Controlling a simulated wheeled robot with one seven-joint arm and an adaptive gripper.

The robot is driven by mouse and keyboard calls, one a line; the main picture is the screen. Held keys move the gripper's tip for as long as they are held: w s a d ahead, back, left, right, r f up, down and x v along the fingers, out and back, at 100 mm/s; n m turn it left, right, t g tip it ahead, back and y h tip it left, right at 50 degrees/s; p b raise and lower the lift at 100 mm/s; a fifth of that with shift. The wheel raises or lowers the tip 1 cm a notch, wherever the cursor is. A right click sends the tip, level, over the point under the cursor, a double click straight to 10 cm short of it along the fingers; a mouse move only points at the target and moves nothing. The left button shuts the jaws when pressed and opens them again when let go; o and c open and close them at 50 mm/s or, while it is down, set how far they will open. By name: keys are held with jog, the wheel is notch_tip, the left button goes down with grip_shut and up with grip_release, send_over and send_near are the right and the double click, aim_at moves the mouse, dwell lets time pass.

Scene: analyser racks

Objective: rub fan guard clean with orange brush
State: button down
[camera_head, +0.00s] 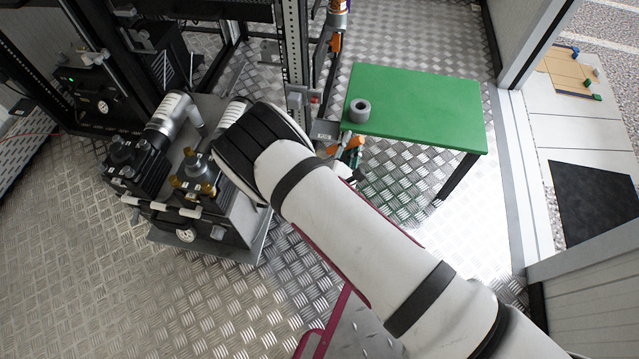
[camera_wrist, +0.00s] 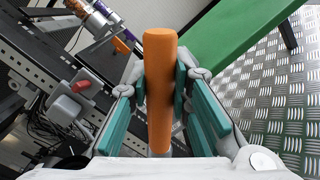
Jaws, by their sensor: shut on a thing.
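The orange brush shows in the wrist view as a smooth orange handle (camera_wrist: 160,90) standing upright in the picture between the teal pads of my gripper (camera_wrist: 161,85). The pads close on it from both sides. Its bristles are not visible. In the head view my gripper (camera_head: 347,160) is mostly hidden behind my white arm, beside the near left corner of the green table, with a bit of the orange handle (camera_head: 347,143) showing. I cannot make out the fan guard for certain in either view.
A green table (camera_head: 430,105) carries a grey ring (camera_head: 359,110) at its left side. A pump unit (camera_head: 215,215) stands on the left. The wrist view shows a red-ended grey fitting (camera_wrist: 72,98). Patterned metal floor is clear in front.

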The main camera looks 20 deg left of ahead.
jog(key=s+a+f+m+y+b, duration=0.1)
jog(key=s+a+f+b, duration=0.25)
jog(key=f, duration=0.35)
jog(key=s+a+f+y+b, duration=0.1)
jog(key=s+a+f+b, duration=0.1)
jog(key=a+f+b, duration=0.3)
jog(key=shift+s+a+f+b, duration=0.15)
jog(key=shift+s+a, duration=0.1)
jog(key=shift+a, duration=0.45)
jog(key=shift+s+a+f+b, duration=0.15)
jog(key=shift+s+a, duration=0.1)
jog(key=shift+a, duration=0.4)
jog(key=shift+s+a+f, duration=0.15)
jog(key=shift+s+a, duration=0.1)
jog(key=shift+a, duration=0.45)
jog(key=shift+s+a, duration=0.1)
jog(key=shift+a, duration=0.55)
jog(key=shift+x, duration=0.95)
jog(key=shift+x, duration=1.05)
jog(key=shift+d+f, duration=0.1)
